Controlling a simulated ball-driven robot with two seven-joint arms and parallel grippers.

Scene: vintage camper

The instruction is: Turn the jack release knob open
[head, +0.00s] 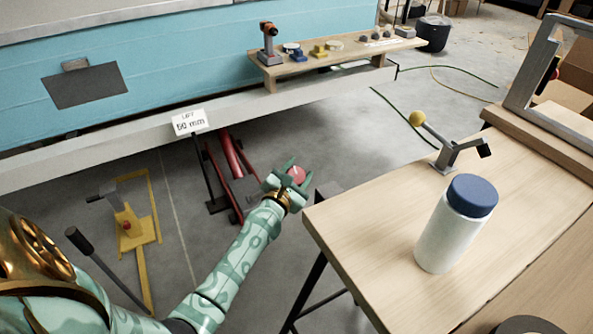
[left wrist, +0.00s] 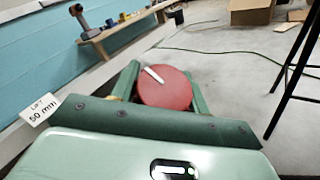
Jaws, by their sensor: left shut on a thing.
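The jack release knob (left wrist: 166,90) is a round red disc with a white pointer mark on its face. In the left wrist view it sits between the two green fingers of my left gripper (left wrist: 165,88), which is shut on it. In the head view the red knob (head: 297,174) shows at the tip of my left gripper (head: 290,180). The white mark points to the upper left in the wrist view. A red jack (head: 228,165) stands on the floor beneath the camper's sill, just left of the gripper. My right gripper does not show.
A "LIFT 50 mm" card (head: 190,122) hangs on the camper's pale sill. A wooden bench (head: 390,230) stands to the right of my left arm, with a white bottle (head: 455,225) on it. A yellow jack stand (head: 128,225) is on the floor at left.

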